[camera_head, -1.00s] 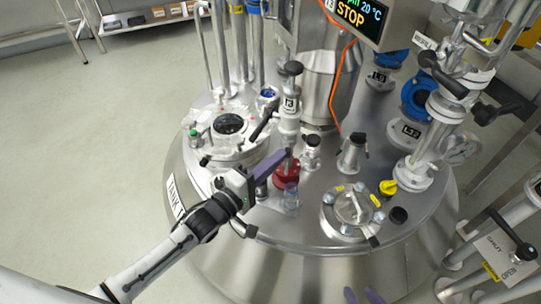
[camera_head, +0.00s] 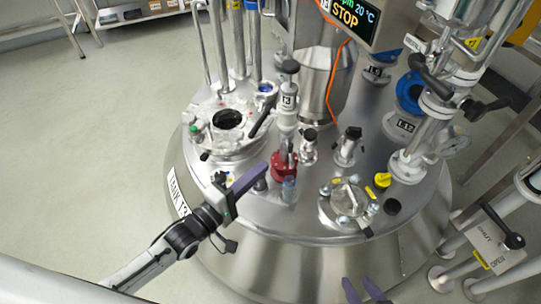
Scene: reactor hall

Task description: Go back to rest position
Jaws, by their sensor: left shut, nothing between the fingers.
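My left gripper (camera_head: 250,178) has purple fingers and is at the end of the arm that comes in from the lower left. It is shut and empty, over the front left part of the steel tank top. Its fingertips are left of the red valve base (camera_head: 284,166) and a small clear vial (camera_head: 289,190); I cannot tell if they touch anything. My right gripper (camera_head: 364,291) shows only as two purple fingertips at the bottom edge, right of centre, set apart with a gap between them. The rest of it is out of view.
The steel tank (camera_head: 300,222) fills the middle, with a round hatch (camera_head: 228,120), a flanged cover (camera_head: 348,198) and several valves on top. Pipes with a valve handle (camera_head: 513,241) stand at the right. Open floor (camera_head: 85,130) lies at the left.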

